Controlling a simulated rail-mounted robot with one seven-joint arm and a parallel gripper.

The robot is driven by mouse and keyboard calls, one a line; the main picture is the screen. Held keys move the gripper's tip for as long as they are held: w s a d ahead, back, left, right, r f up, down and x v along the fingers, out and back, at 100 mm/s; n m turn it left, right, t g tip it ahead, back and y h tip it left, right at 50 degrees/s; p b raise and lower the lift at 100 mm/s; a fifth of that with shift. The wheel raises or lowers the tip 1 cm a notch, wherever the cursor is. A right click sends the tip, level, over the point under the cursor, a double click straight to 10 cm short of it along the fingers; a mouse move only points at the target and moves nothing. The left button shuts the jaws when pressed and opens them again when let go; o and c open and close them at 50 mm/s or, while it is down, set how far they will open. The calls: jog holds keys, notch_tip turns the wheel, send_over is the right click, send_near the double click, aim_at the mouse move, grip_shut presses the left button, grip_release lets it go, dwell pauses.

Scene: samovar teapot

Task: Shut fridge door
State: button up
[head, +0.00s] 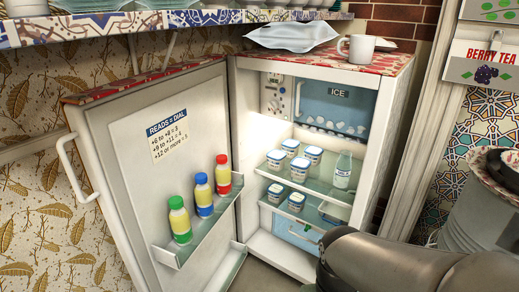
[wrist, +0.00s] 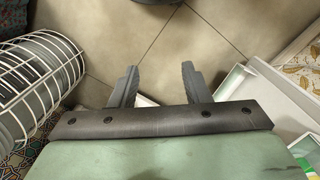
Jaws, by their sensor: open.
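The fridge door (head: 128,150) stands wide open to the left, with its inside facing me. It has a white handle (head: 76,168) on its outer edge, a note (head: 166,136) and a shelf with green-, blue- and red-capped bottles. The fridge body (head: 372,165) is lit inside and holds several small tubs and a clear bottle (head: 343,170). My gripper (wrist: 157,85) is open and empty in the wrist view, pointing at the floor. In the head view only my arm shows at the lower right, before the fridge; the fingers are hidden there. White panels (wrist: 285,85) at the right of the wrist view may be fridge parts.
A mug (head: 357,47) and a pale bag (head: 290,36) lie on the fridge top. A tiled shelf (head: 175,19) runs above the door. A metal drum (head: 472,215) stands at the right. A white wire rack (wrist: 38,85) with plates is left in the wrist view; tiled floor (wrist: 110,35) is clear.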

grip_shut()
jog(key=w+a+r+n+t+h+p, duration=0.4)
jog(key=w+a+r+n+p, duration=0.15)
jog(key=w+a+r, duration=0.35)
jog(key=w+a+r+n+t+h+p, duration=0.35)
jog(key=w+a+r+n, duration=0.3)
jog(key=a, duration=0.45)
jog(key=a+r+n+t+y+p, duration=0.1)
jog(key=a+r+t, duration=0.25)
jog(key=a, duration=0.45)
jog(key=a+r+n+t+y+p, duration=0.1)
jog(key=a+r+n+t+p, duration=0.1)
jog(key=a+r, duration=0.35)
jog(key=s+a+r+n+t+y+p, duration=0.1)
jog(key=s+a+r+t+y, duration=0.15)
jog(key=a, duration=0.45)
jog(key=s+a+r+n+t+y, duration=0.1)
jog(key=s+a+y, duration=0.1)
jog(key=s+a, duration=0.3)
jog(key=s+a+r+n+t+y+p, duration=0.1)
jog(key=s+a+n+t+y, duration=0.15)
jog(key=a, duration=0.55)
jog(key=w+d, duration=0.3)
jog(key=w, duration=0.5)
jog(key=shift+w+d+m+b, duration=0.2)
jog(key=shift+d+m+b, duration=0.2)
jog(key=shift+m+b, duration=0.05)
